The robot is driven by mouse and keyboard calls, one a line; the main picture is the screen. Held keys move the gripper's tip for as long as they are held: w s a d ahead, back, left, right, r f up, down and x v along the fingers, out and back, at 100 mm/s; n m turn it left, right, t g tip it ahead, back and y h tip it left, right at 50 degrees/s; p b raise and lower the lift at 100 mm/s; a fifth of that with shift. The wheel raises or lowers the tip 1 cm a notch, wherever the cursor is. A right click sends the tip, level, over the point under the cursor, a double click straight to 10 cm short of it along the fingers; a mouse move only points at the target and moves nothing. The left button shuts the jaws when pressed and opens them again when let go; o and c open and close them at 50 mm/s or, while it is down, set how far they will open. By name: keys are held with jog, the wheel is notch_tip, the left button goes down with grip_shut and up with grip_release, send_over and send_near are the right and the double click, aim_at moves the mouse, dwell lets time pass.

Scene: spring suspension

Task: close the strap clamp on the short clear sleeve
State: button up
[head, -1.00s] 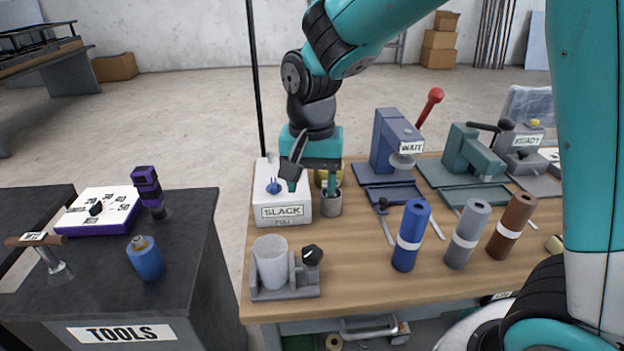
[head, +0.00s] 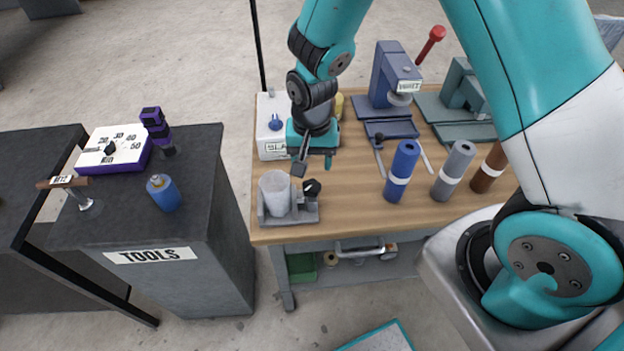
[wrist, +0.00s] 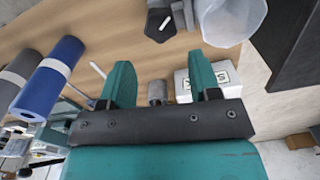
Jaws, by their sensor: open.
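The short clear sleeve (head: 275,192) stands upright in a grey holder (head: 292,219) at the bench's front left corner. A black knob (head: 312,187), which looks like the strap clamp's handle, sits just right of the sleeve. Whether the strap is closed cannot be told. My gripper (head: 315,166) is open and empty, just above and behind the knob. In the wrist view, the sleeve (wrist: 230,18) and the knob (wrist: 160,22) lie at the top edge, partly cut off, beyond my open fingers (wrist: 161,78).
A white SLACK box (head: 270,108) stands behind the holder, partly hidden by my arm. Blue (head: 402,170), grey (head: 453,170) and brown (head: 492,168) rolls stand to the right. A dark TOOLS cabinet (head: 200,225) is at left. Bench between holder and blue roll is clear.

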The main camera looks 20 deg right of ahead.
aim_at(312, 186)
notch_tip(312, 186, down, 8)
jog(key=shift+f+p, duration=0.2)
jog(key=shift+p, duration=0.4)
jog(key=c, duration=0.7)
jog(key=shift+o, duration=0.2)
